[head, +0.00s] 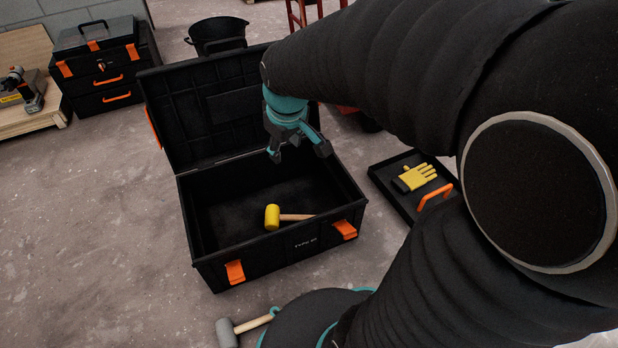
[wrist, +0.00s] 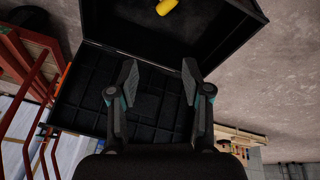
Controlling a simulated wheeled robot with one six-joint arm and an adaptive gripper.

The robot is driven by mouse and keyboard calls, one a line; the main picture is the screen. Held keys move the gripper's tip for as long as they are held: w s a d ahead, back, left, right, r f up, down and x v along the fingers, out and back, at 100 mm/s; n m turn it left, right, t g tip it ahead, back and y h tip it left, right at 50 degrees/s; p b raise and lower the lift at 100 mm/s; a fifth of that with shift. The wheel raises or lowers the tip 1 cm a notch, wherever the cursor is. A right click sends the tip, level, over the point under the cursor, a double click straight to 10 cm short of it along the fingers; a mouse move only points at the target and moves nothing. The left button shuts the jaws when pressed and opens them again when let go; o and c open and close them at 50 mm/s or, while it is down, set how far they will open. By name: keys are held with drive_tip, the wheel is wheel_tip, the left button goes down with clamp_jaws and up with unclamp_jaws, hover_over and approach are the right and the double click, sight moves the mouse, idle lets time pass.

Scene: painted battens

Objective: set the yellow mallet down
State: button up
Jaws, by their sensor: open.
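The yellow mallet (head: 273,216) lies inside the open black toolbox (head: 290,256), near its front wall, with its wooden handle pointing right. Its yellow head also shows at the top of the wrist view (wrist: 166,6). My gripper (head: 299,156) is open and empty above the back part of the toolbox, apart from the mallet. In the wrist view my gripper (wrist: 158,80) has its two fingers spread, with the dark toolbox lid (wrist: 85,95) beyond them.
A grey-headed mallet (head: 227,333) lies on the floor in front. A black bucket (head: 217,36) and a closed tool chest (head: 98,62) stand behind. Floor at the left is clear.

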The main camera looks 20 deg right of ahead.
drive_tip(key=s+r+m+t, duration=0.1)
drive_tip(key=s+r+m, duration=0.1)
drive_tip(key=s, duration=0.5)
drive_tip(key=s+a+r+m+t, duration=0.1)
drive_tip(key=s+r+m, duration=0.1)
drive_tip(key=s, duration=0.6)
drive_tip(key=shift+s+a+r+m, duration=0.15)
drive_tip(key=shift+s+r+m, duration=0.2)
drive_tip(key=shift+r, duration=0.5)
